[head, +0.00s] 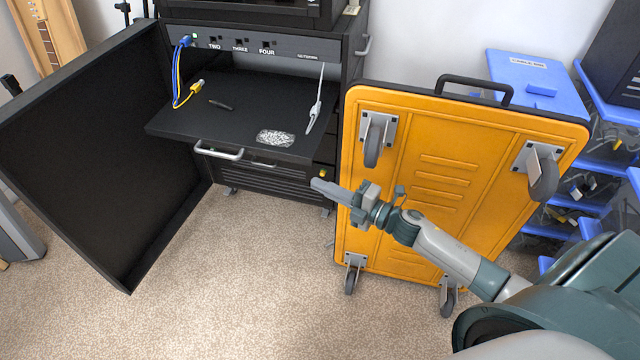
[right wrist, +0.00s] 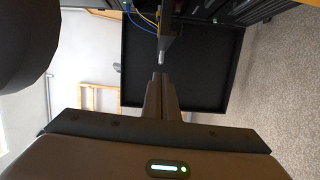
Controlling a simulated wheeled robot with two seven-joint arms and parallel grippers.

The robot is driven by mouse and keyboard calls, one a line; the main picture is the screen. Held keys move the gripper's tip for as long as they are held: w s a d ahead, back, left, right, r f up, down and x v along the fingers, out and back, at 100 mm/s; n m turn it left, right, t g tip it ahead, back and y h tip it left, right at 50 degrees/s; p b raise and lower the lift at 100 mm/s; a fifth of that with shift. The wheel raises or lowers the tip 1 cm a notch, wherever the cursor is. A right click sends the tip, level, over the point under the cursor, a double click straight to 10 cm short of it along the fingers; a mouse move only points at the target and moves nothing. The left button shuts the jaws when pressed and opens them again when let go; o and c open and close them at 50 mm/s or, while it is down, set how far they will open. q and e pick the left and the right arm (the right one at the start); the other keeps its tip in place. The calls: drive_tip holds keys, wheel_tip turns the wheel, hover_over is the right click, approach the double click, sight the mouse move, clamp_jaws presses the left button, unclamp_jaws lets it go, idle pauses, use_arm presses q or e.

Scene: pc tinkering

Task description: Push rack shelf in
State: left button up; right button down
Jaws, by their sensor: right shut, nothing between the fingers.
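The rack shelf (head: 235,115) is a flat black tray. It sticks out of the black rack cabinet (head: 350,45) below the network panel and has a silver handle (head: 218,152) under its front edge. In the right wrist view the shelf (right wrist: 169,30) shows nearly edge-on, with a light handle end (right wrist: 161,57) just past the fingertips. My right gripper (head: 318,185) is shut and empty, in front of the shelf's right part and pointing left. Its closed fingers also show in the right wrist view (right wrist: 160,82), apart from the handle. My left gripper is out of view.
The cabinet door (head: 100,150) stands open at left. Blue and yellow cables (head: 177,80) hang from the panel onto the shelf, near a small dark tool (head: 220,104). An orange cart (head: 450,170) stands upright behind my right arm. Blue bins (head: 590,190) are at right. The carpet in front is clear.

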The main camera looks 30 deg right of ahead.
drive_tip(key=s+f+m+g+h, duration=0.4)
drive_tip(key=s+f+m+h, duration=0.65)
drive_tip(key=f+m, duration=0.6)
drive_tip(key=s+a+f+m+g+y, duration=0.1)
drive_tip(key=s+a+f+g, duration=0.3)
drive_tip(key=s, duration=0.7)
drive_tip(key=s+a+f+m+g+y, duration=0.1)
drive_tip(key=s+a+f+m+g, duration=0.3)
drive_tip(key=s, duration=0.7)
drive_tip(key=shift+f+g, duration=0.35)
drive_tip(key=shift+g, duration=0.05)
drive_tip(key=shift+w+a, duration=0.1)
